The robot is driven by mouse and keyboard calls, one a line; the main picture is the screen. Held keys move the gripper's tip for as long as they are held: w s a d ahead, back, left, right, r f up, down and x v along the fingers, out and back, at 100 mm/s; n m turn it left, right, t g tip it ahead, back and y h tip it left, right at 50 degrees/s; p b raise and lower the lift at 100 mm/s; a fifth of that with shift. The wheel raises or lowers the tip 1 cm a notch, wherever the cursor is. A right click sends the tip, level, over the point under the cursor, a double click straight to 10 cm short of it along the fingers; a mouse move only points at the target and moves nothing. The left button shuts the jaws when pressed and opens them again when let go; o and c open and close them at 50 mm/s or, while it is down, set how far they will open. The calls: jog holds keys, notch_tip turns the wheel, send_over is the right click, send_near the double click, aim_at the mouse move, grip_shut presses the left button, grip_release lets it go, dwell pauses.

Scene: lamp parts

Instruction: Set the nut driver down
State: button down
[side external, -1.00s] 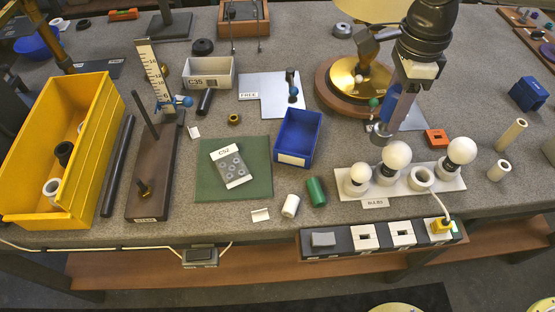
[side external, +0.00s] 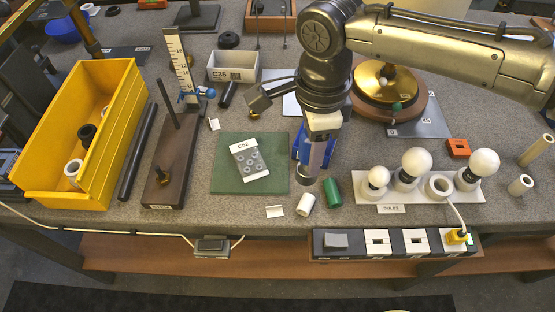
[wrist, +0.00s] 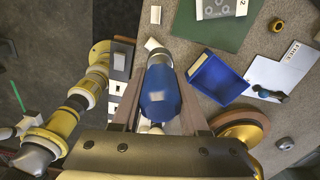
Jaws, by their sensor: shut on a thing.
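My gripper (side external: 313,165) is shut on the nut driver, above the bench in front of the blue bin (side external: 298,148). In the wrist view the driver's blue handle (wrist: 160,98) lies between the two fingers (wrist: 162,112), with a pale part at its far end. In the side view my gripper hides most of the driver, and I cannot tell whether its lower end touches anything. The grey sheet labelled FREE (wrist: 280,78) shows in the wrist view with a dark-handled tool (wrist: 266,93) on it; in the side view my arm partly covers it.
The bulb tray (side external: 410,196) is to the right, the green mat (side external: 222,182) to the left. The brass lamp base (side external: 385,82) is behind. A power strip (side external: 345,244) lines the front edge.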

jog(key=shift+w+a+f, duration=0.7)
jog(key=shift+a+f, duration=0.2)
jog(key=shift+f, duration=0.7)
jog(key=shift+w+a+f, duration=0.65)
jog(key=shift+a+f, duration=0.2)
jog(key=shift+f, duration=0.75)
jog(key=shift+w+a+f, duration=0.7)
jog(key=shift+a+f, duration=0.2)
jog(key=shift+f, duration=0.7)
jog(key=shift+f, duration=0.1)
jog(key=shift+c, duration=2.1)
grip_release()
jog(key=shift+f, duration=0.1)
notch_tip(320, 180, up, 8)
